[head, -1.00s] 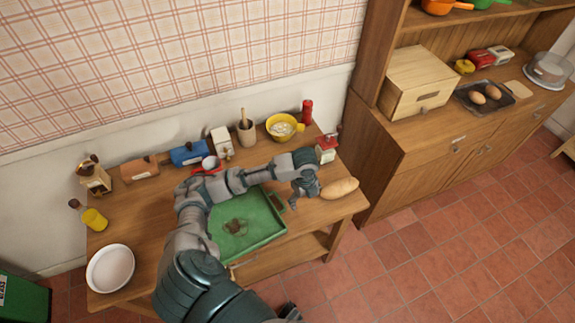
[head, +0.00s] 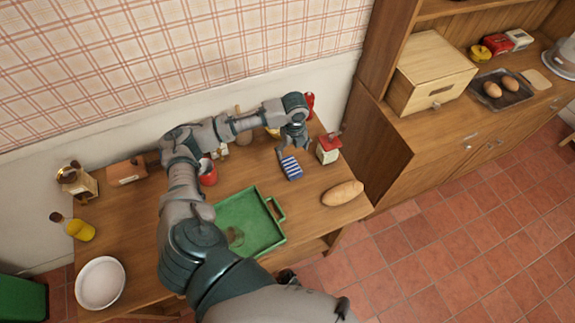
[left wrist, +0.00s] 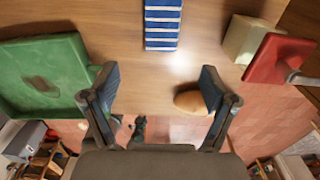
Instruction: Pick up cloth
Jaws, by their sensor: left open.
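A folded blue-and-white striped cloth (head: 291,167) lies flat on the wooden table (head: 308,205), right of the middle. In the left wrist view the cloth (left wrist: 162,27) shows at the top centre, beyond the fingertips. My left gripper (head: 292,147) is above the table at the far edge of the cloth in the head view. My right gripper is not clearly shown in either view.
A green tray (head: 274,243) lies left of the cloth. A red-topped grinder (head: 328,152) stands close on its right, with a bread loaf (head: 343,193) nearer the front. A red cup (head: 208,178) and a white bowl (head: 101,283) stand farther left. Bare tabletop surrounds the cloth's near side.

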